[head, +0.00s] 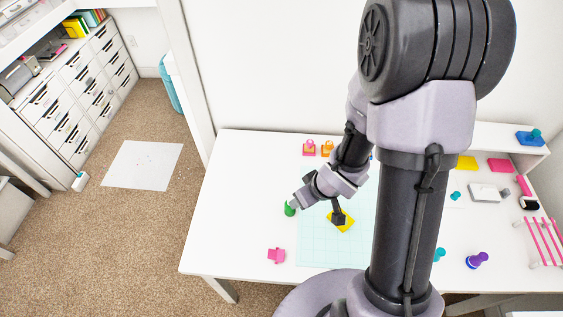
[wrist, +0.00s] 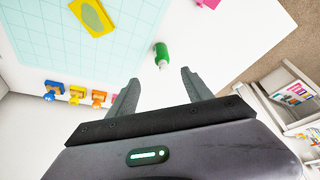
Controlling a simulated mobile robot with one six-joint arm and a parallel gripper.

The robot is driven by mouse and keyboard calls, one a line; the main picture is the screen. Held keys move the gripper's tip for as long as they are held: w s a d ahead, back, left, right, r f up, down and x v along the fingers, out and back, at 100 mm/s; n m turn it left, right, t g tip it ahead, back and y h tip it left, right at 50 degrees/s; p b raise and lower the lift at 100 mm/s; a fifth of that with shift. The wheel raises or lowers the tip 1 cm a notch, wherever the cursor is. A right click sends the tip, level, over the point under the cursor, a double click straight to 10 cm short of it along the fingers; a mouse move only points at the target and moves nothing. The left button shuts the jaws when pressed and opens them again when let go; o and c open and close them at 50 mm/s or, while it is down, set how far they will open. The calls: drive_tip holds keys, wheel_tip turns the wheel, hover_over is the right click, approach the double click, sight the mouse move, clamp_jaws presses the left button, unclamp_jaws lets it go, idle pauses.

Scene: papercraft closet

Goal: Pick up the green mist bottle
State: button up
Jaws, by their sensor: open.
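The green mist bottle (head: 290,208) stands on the white table near the left edge of the grid mat. In the wrist view the bottle (wrist: 162,49) lies just beyond my fingertips, between their lines, with its pale nozzle toward me. My gripper (wrist: 160,78) is open and empty, one finger to each side. In the head view my gripper (head: 297,203) is close beside the bottle, at its upper right. Its fingers are hard to make out there, and I cannot tell the exact gap.
A yellow pad (head: 341,224) lies on the grid mat (head: 315,250), right of the bottle. A pink stamp (head: 276,255) sits in front. Stamps (wrist: 77,94) line the table's back. White table (head: 235,220) is clear left of the bottle.

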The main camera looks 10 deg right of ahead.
drive_tip(key=b+x, duration=0.6)
drive_tip(key=x, duration=0.5)
drive_tip(key=shift+a+f+b, duration=0.1)
drive_tip(key=shift+f+b, duration=0.25)
drive_tip(key=shift+b, duration=0.05)
drive_tip(key=b+x, duration=0.1)
drive_tip(key=x, duration=0.2)
drive_tip(key=w+b+x, duration=0.1)
drive_tip(key=b+x, duration=0.1)
drive_tip(key=x, duration=0.1)
drive_tip(key=shift+a+r, duration=0.15)
drive_tip(key=shift+a, duration=0.1)
drive_tip(key=shift+s+r, duration=0.1)
drive_tip(key=shift+r, duration=0.05)
drive_tip(key=shift+c, duration=0.9)
clamp_jaws()
